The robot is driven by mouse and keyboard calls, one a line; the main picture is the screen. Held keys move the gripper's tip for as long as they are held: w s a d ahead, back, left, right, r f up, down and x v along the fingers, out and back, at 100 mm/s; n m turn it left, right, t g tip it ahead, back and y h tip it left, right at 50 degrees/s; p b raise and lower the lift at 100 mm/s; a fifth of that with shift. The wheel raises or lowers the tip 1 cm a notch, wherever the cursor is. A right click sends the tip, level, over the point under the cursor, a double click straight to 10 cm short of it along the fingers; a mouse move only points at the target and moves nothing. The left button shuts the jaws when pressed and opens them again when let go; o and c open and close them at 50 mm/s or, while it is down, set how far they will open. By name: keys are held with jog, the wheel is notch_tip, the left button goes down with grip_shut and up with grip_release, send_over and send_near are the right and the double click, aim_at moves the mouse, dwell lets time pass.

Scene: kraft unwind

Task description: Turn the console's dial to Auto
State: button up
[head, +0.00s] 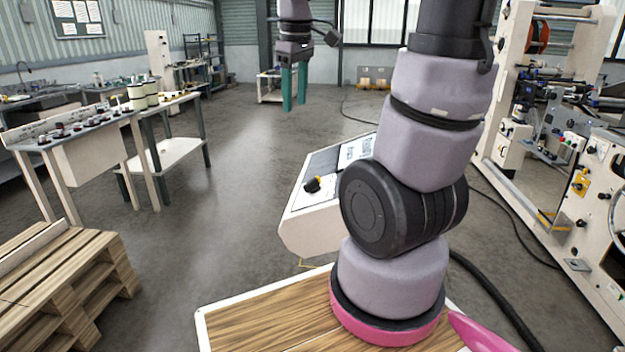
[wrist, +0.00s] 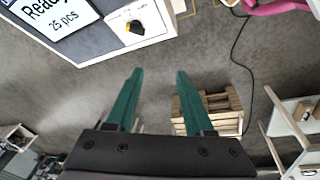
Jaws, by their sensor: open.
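The console (head: 315,228) is a pale box with a grey sloped top, standing beyond my wooden-topped base and partly hidden by my arm. In the wrist view the dial (wrist: 134,27) sits on a white plate beside a screen (wrist: 55,18) reading "Ready" and "25 pcs". The dial's position labels are too small to read. My gripper (head: 294,88) has green fingers pointing down, apart from the console and beyond it. In the wrist view my gripper (wrist: 158,76) is open and empty.
A workbench (head: 110,120) with small items stands at left, and a wooden pallet stack (head: 65,275) at front left. A large cream machine (head: 590,190) stands at right. A cable (head: 510,225) runs over the floor. Open floor (head: 235,170) lies left of the console.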

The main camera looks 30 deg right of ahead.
jog(key=w+d+f+n+g+h, duration=0.2)
jog(key=w+f+n+g, duration=0.1)
jog(key=w+f+n, duration=0.35)
jog(key=n+g+h, duration=0.2)
jog(key=n+h, duration=0.1)
jog(key=n, duration=0.5)
send_near(314, 179)
jog(key=x, duration=1)
jog(key=shift+w+d+f, duration=0.1)
jog(key=shift+w+f, duration=0.05)
jog(key=shift+w, duration=0.05)
jog(key=shift+c, duration=0.3)
grip_shut()
